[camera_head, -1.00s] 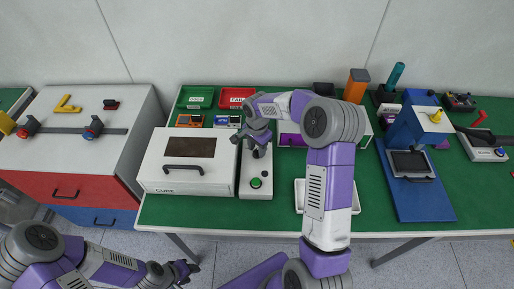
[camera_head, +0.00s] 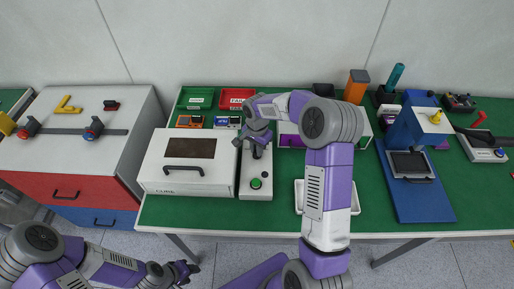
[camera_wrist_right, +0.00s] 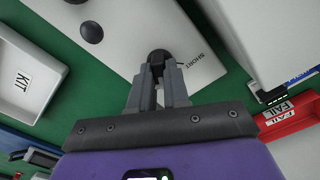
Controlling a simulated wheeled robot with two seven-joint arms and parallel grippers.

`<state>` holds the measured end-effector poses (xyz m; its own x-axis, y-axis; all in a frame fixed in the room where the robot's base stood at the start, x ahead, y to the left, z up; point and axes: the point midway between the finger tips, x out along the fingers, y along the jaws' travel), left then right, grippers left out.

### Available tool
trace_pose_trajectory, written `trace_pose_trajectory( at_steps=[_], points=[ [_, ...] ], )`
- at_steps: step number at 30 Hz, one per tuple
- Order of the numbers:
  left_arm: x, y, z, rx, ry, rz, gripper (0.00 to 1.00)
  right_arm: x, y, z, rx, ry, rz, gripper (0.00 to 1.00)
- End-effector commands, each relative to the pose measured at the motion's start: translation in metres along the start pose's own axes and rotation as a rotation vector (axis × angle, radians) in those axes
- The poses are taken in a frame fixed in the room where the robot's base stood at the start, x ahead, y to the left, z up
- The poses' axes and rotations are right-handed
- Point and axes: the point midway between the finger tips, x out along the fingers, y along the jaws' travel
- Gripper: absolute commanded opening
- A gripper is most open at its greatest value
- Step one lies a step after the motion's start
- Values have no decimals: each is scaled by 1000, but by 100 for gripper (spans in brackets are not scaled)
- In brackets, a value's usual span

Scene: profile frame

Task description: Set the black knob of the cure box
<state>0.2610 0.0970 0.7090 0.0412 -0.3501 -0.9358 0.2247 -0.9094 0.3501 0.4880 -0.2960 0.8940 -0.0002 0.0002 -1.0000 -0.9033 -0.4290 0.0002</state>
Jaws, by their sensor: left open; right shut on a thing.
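The white cure box (camera_head: 160,178) with its dark window and black handle stands on the green table. Its light grey control panel (camera_head: 251,192) lies beside it on the right, with a green button (camera_head: 256,183) near the front. My right gripper (camera_wrist_right: 160,82) is over the far part of the panel and shut on the black knob (camera_wrist_right: 160,57), which shows between and beyond its fingertips near the word SHORT. In the head view the gripper mostly hides this knob. My left gripper (camera_head: 187,270) is low in front of the table, open and away from the box.
A second round black part (camera_wrist_right: 92,32) is on the panel. A green tray (camera_head: 195,105) and red FAIL tray (camera_head: 237,107) lie behind. A white KIT tray (camera_wrist_right: 22,95) is close by. A blue press stand (camera_head: 425,205) stands at right.

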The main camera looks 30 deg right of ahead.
Motion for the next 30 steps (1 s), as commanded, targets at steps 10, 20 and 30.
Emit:
trace_pose_trajectory(
  at_steps=[10, 20, 30],
  points=[
    [-7, 3, 0, 0, 0, 0, 43, -2, 0, -1, -301, 2, -1, 0],
    [-15, 6, 1, 0, 0, 0, 43, -1, 0, -1, -615, 2, 0, 0],
    [-22, 8, 1, 0, 0, 0, 43, -2, 0, -1, -931, 2, -1, 0]
  ],
)
